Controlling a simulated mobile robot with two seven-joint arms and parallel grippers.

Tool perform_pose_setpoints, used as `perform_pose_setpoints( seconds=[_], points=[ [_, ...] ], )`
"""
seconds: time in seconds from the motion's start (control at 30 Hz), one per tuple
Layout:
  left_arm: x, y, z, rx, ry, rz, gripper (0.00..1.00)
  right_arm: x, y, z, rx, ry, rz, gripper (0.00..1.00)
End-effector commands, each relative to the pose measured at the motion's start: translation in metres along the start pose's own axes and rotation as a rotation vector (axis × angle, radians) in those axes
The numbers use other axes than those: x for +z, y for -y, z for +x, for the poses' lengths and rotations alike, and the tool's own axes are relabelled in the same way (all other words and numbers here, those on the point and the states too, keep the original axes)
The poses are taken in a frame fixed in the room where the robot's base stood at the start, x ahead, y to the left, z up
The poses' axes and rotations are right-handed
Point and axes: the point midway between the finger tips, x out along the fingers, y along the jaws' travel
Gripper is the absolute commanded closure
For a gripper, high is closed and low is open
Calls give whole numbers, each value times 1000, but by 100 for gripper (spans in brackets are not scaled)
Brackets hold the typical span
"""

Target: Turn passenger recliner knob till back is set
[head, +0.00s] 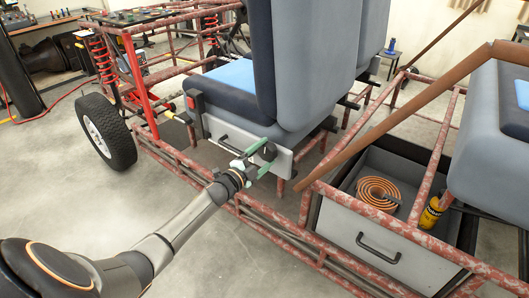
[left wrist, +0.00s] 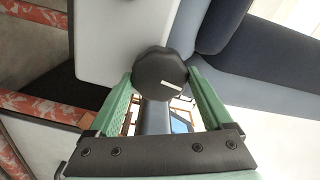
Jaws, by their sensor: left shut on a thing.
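The passenger seat has a dark blue and grey back (head: 310,60) that stands near upright over a grey base box (head: 230,135). The recliner knob (left wrist: 160,73) is a black, many-sided disc with a white mark, on the side of the seat base in the left wrist view. My left gripper (head: 256,160) has green fingers and is shut on the knob, one finger on each side of its rim. In the head view the gripper mostly hides the knob. My right gripper is not in view.
A red tube frame (head: 290,228) runs around the seat and below my left arm. An open drawer (head: 350,237) with an orange coil (head: 378,193) and a yellow bottle (head: 431,213) lies to the right. A wheel (head: 105,132) stands at the left.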

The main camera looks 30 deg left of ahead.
Motion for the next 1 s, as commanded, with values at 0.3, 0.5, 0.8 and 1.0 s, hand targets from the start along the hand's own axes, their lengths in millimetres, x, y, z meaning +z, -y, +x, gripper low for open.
perform_pose_setpoints(
  seconds=[0.3,0.5,0.8,1.0],
  points=[
    [0,0,0,2,0,-108,72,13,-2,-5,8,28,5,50],
    [0,-1,0,2,0,-125,72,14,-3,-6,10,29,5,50],
    [0,-1,0,2,0,-125,72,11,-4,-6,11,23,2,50],
    [0,0,0,2,0,-124,0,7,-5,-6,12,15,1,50]
  ],
)
